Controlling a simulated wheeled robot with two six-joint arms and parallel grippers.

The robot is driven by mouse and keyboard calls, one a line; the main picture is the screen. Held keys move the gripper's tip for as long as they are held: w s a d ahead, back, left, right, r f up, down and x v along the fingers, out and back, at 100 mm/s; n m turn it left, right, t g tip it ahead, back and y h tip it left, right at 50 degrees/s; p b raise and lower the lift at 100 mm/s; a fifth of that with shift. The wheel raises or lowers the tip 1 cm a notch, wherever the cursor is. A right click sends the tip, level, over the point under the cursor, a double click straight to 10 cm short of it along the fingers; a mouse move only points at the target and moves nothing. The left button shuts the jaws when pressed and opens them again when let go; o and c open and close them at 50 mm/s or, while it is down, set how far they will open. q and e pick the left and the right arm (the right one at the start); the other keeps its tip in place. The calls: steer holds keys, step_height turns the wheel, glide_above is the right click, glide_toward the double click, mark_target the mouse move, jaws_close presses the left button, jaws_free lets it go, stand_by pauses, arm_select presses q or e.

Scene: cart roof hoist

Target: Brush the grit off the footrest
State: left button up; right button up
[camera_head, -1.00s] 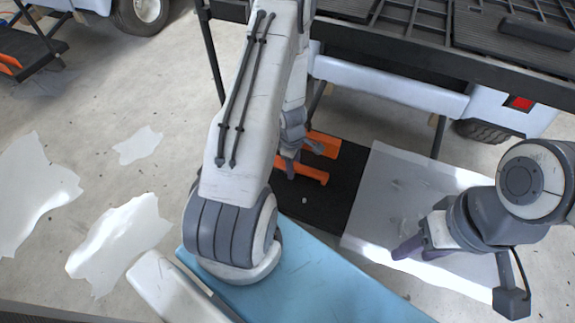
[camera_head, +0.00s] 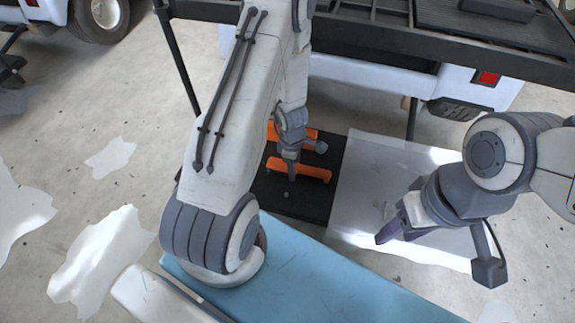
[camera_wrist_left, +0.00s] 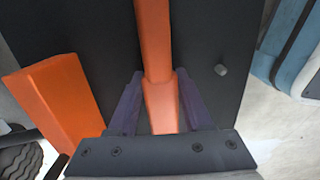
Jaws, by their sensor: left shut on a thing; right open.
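The footrest (camera_head: 312,203) is a black plate low in front of the white cart, with two orange bars. A small grey piece of grit (camera_head: 287,194) lies on its black surface; a grey piece also shows in the left wrist view (camera_wrist_left: 220,69), right of the bar. My left gripper (camera_head: 291,178) is over the plate. In the left wrist view its purple fingers (camera_wrist_left: 160,108) are shut on an orange bar (camera_wrist_left: 155,40); the second orange bar (camera_wrist_left: 58,100) is to their left. My right gripper (camera_head: 386,234) is open over the pale sheet, right of the plate.
A pale grey sheet (camera_head: 390,165) lies right of the footrest. A blue surface (camera_head: 320,285) is in front of it. The white cart body (camera_head: 365,82) and its black rack (camera_head: 370,45) stand behind. Bare concrete floor with bright patches lies to the left.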

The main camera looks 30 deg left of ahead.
mark_target(313, 170)
arm_select(q)
steer(key=shift+w+d+p, duration=0.2)
steer(key=shift+d, duration=0.75)
steer(key=shift+w+d+p, duration=0.2)
steer(key=shift+w+d, duration=0.05)
steer(key=shift+d, duration=0.7)
steer(key=shift+w+d+p, duration=0.2)
steer(key=shift+d, duration=0.75)
steer(key=shift+r, duration=0.1)
step_height(313, 170, up, 9)
steer(key=p, duration=0.9)
